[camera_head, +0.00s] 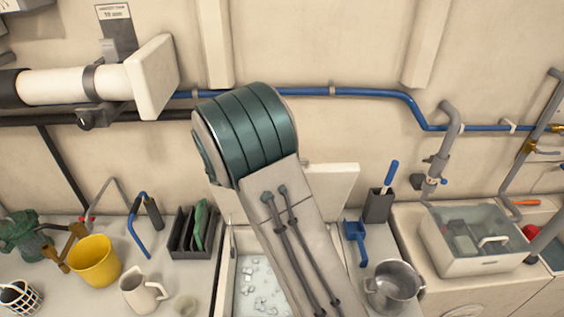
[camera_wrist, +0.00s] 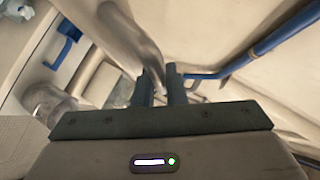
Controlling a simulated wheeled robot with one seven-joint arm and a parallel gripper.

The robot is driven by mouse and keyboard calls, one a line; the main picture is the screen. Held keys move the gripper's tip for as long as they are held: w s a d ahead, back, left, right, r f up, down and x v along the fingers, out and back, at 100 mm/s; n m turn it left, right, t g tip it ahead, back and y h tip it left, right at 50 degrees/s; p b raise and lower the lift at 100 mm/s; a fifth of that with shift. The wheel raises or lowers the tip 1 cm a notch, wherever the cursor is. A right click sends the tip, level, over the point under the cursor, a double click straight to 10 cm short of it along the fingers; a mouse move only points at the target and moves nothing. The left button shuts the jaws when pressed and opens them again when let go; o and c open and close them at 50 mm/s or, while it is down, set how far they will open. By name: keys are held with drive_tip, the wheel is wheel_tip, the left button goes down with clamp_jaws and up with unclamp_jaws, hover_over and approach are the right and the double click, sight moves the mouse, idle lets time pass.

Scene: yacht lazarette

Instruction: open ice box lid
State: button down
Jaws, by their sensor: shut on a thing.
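The ice box (camera_head: 228,285) is open in the counter, with ice cubes inside. Its pale lid (camera_head: 335,185) stands raised at the back, partly hidden behind my arm. My gripper is hidden behind my arm in the head view. In the wrist view my gripper (camera_wrist: 161,88) has its two dark fingers close together, shut on what seems to be part of the lid. The held part itself is too small and dark to make out.
Right of the ice box are a blue scoop (camera_head: 356,240), a metal pot (camera_head: 392,288) and a dark holder (camera_head: 378,205). A blue pipe (camera_head: 370,92) runs along the wall. Left are a black rack (camera_head: 190,240), a white jug (camera_head: 140,290) and a yellow bucket (camera_head: 95,262).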

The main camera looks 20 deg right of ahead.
drive_tip(key=shift+f, duration=0.2)
drive_tip(key=c, duration=1.5)
unclamp_jaws()
drive_tip(key=shift+s, duration=0.1)
drive_tip(key=b+v, duration=0.2)
drive_tip(key=v, duration=1.2)
drive_tip(key=shift+r, duration=0.1)
